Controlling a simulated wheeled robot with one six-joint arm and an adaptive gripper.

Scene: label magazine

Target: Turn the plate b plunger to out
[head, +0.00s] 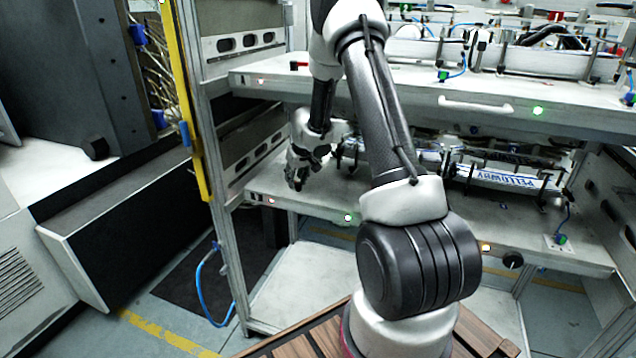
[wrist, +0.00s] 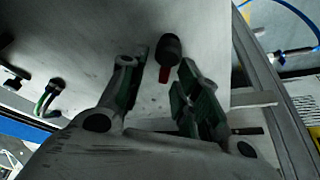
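My gripper (head: 296,180) is low over the left end of the lower shelf (head: 330,205) in the head view. In the wrist view my gripper (wrist: 160,70) is open, with its two fingers apart. A dark round knob (wrist: 168,46) with a red tab stands on the pale plate (wrist: 95,45), between and just beyond the fingertips. It looks like a plunger, but I see no label that says plate b. Contact with the fingers cannot be told. In the head view the knob is not distinguishable behind my gripper.
The upper shelf (head: 400,85) overhangs the lower one. A yellow upright (head: 184,100) is at left. A labelled roller (head: 505,180) lies right.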

